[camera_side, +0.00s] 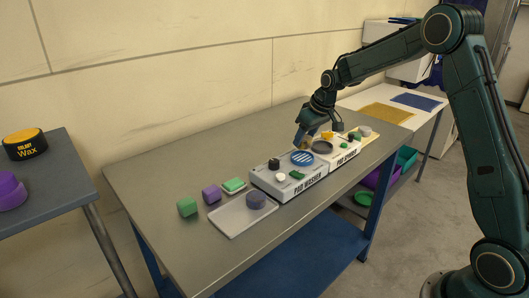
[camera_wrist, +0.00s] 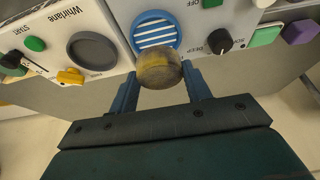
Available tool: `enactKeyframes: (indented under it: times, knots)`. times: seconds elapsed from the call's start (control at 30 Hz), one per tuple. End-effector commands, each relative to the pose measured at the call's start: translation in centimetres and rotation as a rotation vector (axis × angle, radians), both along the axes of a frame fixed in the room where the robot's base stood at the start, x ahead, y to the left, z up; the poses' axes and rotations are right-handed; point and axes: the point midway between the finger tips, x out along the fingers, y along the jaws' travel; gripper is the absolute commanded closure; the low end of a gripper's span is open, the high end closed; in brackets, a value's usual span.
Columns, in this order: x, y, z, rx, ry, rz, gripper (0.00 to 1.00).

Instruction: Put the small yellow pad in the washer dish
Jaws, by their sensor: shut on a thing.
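The small yellow pad (camera_wrist: 160,66) is a worn, grey-stained yellow round piece in the wrist view. My gripper (camera_wrist: 163,80) is shut on it, with a blue finger on each side. The washer dish (camera_wrist: 155,30) is a blue round with white slats, just beyond the pad in the wrist view and partly covered by it. In the side view the dish (camera_side: 302,158) is on top of the pad washer (camera_side: 284,187), and it looks empty. My gripper (camera_side: 304,138) is above and behind the washer there, beside the dish. The pad is hard to make out in that view.
A second machine with a dark round dish (camera_side: 322,147) adjoins the washer. Knobs and buttons surround both dishes. A green block (camera_side: 187,207), purple block (camera_side: 211,194) and green-topped sponge (camera_side: 233,185) lie nearby.

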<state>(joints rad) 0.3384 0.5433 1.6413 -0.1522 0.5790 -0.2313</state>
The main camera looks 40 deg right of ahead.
Motion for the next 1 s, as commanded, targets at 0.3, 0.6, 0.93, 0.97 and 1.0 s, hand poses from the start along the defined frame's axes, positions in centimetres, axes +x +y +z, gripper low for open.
enactKeyframes:
  times: [0.3, 0.6, 0.93, 0.97, 1.0]
  knots:
    - [0.0, 0.0, -2.3, 0.002, 0.003, -0.001, 0.73]
    - [0.0, 0.0, -4.3, 0.0, 0.0, -0.001, 0.73]
    - [0.0, 0.0, -4.5, 0.0, 0.0, -0.001, 0.73]
    - [0.0, 0.0, -4.5, 0.0, 0.0, -0.001, 0.73]
    - [0.0, 0.0, -4.6, 0.0, 0.0, -0.001, 0.48]
